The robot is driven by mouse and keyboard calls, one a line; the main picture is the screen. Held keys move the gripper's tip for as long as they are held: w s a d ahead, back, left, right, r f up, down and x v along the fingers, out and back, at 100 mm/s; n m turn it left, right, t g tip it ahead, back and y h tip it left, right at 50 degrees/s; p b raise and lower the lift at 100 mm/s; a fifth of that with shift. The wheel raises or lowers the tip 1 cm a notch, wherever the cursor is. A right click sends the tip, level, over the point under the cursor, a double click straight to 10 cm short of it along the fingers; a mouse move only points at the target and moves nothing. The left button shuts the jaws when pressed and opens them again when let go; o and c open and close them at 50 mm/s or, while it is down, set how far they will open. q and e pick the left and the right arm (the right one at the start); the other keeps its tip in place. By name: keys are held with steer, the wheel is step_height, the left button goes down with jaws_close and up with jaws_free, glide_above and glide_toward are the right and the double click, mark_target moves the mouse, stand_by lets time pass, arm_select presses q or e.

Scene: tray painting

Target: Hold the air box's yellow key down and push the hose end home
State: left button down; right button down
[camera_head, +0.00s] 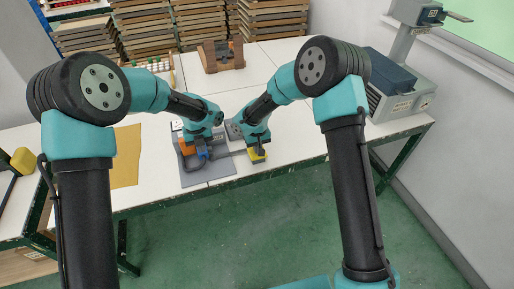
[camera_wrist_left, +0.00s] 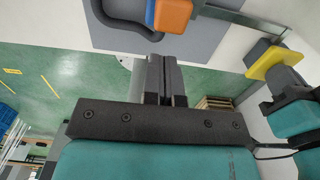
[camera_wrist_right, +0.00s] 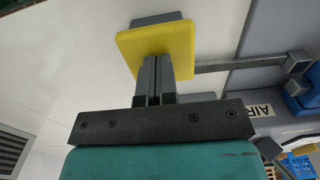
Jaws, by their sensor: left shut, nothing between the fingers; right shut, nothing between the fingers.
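The yellow key (camera_head: 257,157) is a square pad on a grey bar. In the right wrist view it (camera_wrist_right: 178,40) lies under the tips of my right gripper (camera_wrist_right: 155,62), which is shut and empty; they seem to touch it, but how far it is down I cannot tell. My left gripper (camera_wrist_left: 165,62) is shut and empty, near an orange and blue piece (camera_wrist_left: 172,16) with a dark hose beside it; this seems to be the hose end, and a gap shows between them. The air box, with its AIR label (camera_wrist_right: 262,110), is mostly hidden; its socket is not clear.
A grey mat (camera_head: 205,182) lies under the work on the white table. A yellow-brown sheet (camera_head: 126,160) lies at left. A brown wooden holder (camera_head: 222,57) stands at the back, and a grey machine (camera_head: 400,95) at right. The table's front edge is close to the mat.

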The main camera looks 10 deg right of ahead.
arm_select(q)
step_height(320, 180, up, 8)
stand_by(0.7)
arm_select(e)
step_height(320, 180, up, 9)
stand_by(0.9)
stand_by(0.4)
